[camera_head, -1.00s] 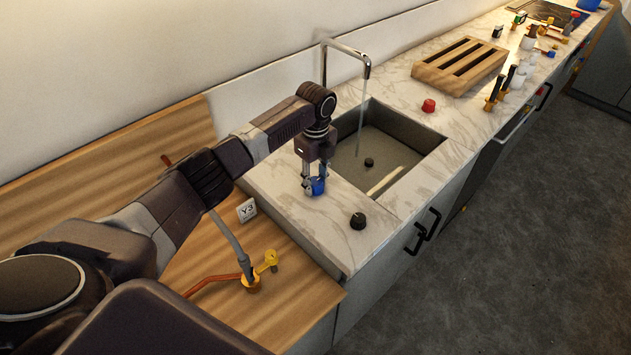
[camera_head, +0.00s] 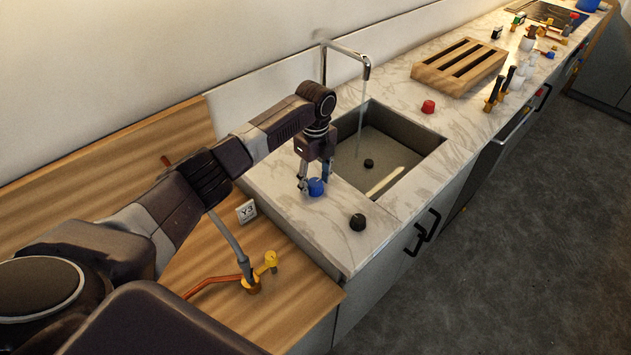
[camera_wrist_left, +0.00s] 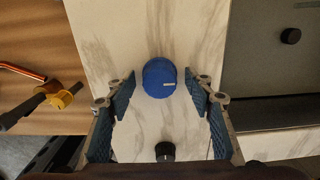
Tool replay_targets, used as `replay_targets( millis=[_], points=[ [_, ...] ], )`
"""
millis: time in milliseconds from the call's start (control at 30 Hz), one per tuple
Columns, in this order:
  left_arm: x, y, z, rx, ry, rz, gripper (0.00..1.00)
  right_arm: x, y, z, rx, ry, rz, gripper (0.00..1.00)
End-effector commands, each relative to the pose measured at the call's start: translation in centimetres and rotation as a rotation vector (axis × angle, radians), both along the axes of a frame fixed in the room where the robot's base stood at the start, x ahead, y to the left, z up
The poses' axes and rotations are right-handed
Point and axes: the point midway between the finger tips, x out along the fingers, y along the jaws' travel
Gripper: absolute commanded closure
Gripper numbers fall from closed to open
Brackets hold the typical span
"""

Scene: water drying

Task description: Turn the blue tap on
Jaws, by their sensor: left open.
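The blue tap (camera_head: 316,187) is a round blue knob on the marble counter to the left of the sink. In the left wrist view the blue tap (camera_wrist_left: 160,77) shows from above with a small pale mark on its top. My left gripper (camera_head: 314,182) points down over it, open. In the left wrist view its two blue-padded fingers (camera_wrist_left: 160,92) stand apart on either side of the knob, with gaps on both sides. My right gripper is not in view.
A black knob (camera_head: 357,222) sits on the counter in front of the blue one. The sink (camera_head: 400,126) with its faucet (camera_head: 366,70) is to the right, and a red knob (camera_head: 428,106) lies beyond it. A yellow valve (camera_head: 270,258) stands on the wooden board.

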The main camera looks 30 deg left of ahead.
Motion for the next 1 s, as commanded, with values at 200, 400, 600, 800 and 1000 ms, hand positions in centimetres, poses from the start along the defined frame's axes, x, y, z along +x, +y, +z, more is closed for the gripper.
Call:
replay_targets(
  millis=[200, 400, 600, 800, 1000],
  points=[
    [0.2, 0.0, 4.0, -0.001, -0.007, 0.000, 0.52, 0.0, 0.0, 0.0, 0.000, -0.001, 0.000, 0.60],
    [0.2, 0.0, 8.3, -0.001, -0.008, -0.001, 0.52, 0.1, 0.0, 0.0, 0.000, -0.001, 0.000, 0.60],
    [0.1, 0.0, 10.9, -0.001, -0.006, 0.000, 0.52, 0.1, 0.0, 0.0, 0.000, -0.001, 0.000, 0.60],
    [0.1, 0.0, 11.6, 0.000, -0.004, 0.000, 0.52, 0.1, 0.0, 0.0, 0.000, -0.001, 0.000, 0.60],
    [0.1, 0.0, 11.6, 0.000, -0.004, 0.000, 0.52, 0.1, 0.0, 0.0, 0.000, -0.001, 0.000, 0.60]
  ],
)
